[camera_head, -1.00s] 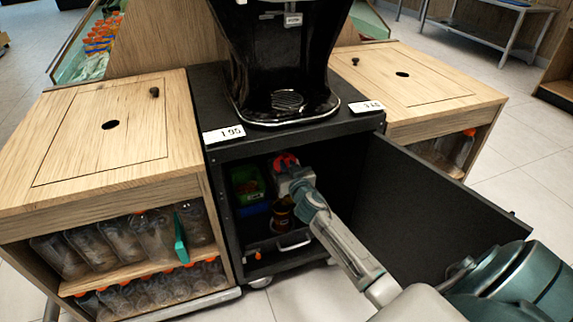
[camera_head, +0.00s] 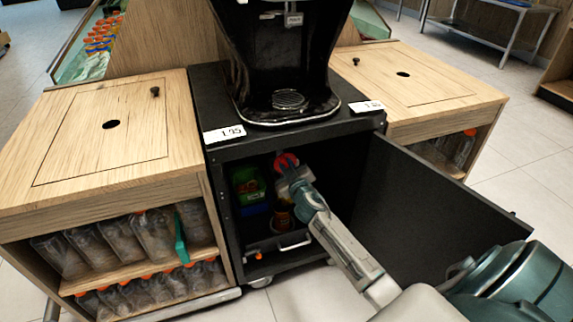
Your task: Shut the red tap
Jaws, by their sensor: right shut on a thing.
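The red tap (camera_head: 286,161) is inside the open black cabinet under the juicer, near the top of the opening. My right arm reaches in from the lower right, and my right gripper (camera_head: 288,171) is at the red tap, shut on it. The fingertips are small and partly hidden by the gripper body. My left gripper is not in view.
The cabinet door (camera_head: 430,205) stands open to the right, beside my right arm. A green container (camera_head: 247,186) and an amber jar (camera_head: 282,216) are inside the cabinet. The black juicer (camera_head: 290,60) stands on top. Wooden units with bottles (camera_head: 150,235) flank it.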

